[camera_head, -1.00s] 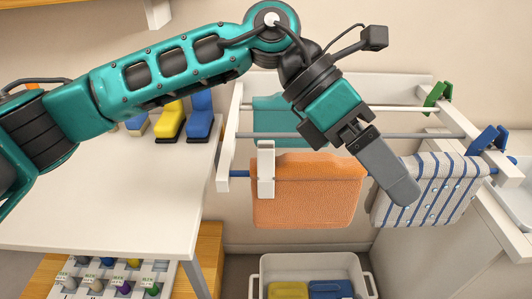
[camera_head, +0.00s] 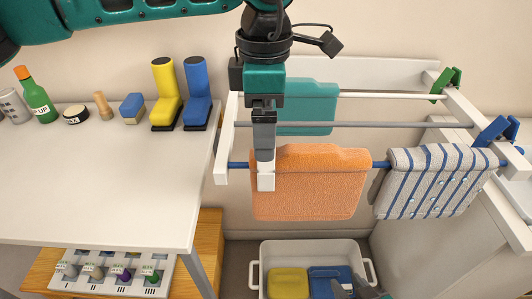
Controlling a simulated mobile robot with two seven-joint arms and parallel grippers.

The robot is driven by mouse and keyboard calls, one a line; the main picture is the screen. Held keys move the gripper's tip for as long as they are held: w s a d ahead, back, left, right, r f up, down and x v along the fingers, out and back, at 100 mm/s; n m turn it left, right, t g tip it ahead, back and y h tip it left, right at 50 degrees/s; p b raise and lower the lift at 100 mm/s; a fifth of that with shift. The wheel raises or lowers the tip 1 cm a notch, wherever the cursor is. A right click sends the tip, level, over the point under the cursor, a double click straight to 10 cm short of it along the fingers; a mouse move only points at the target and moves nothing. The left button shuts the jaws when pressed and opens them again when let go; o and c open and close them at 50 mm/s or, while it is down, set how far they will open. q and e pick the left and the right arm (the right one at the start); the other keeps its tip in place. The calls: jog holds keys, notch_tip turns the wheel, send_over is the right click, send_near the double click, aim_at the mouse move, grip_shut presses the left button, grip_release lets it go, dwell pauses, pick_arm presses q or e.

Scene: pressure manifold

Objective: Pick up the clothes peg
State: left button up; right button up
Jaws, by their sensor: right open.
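The white clothes peg (camera_head: 266,178) stands upright over the blue front rod, at the left end of the orange towel (camera_head: 315,190). My right gripper (camera_head: 264,150) points straight down at the top of this peg. Its grey fingers overlap the peg's upper end in the picture and hide it. The jaws are open, seen edge-on; whether they touch the peg I cannot tell. A grey and teal piece, perhaps of my other gripper, shows at the bottom edge by the bin; its jaws cannot be made out.
The white rack carries a teal cloth (camera_head: 305,105) and a striped cloth (camera_head: 435,180). A green peg (camera_head: 446,84) and a blue peg (camera_head: 490,132) sit on its right side. A white bin (camera_head: 310,250) stands below. The white table (camera_head: 100,190) at left has a clear front.

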pick_arm(q)
notch_tip(320, 180, down, 6)
jog(key=shift+w+d+r+p, duration=0.1)
jog(key=shift+d+r+p, duration=0.1)
jog(key=shift+p, duration=0.1)
jog(key=shift+c, duration=0.4)
jog(key=c, duration=1)
jog(key=shift+o, duration=0.2)
jog(key=shift+r, duration=0.15)
notch_tip(320, 180, up, 20)
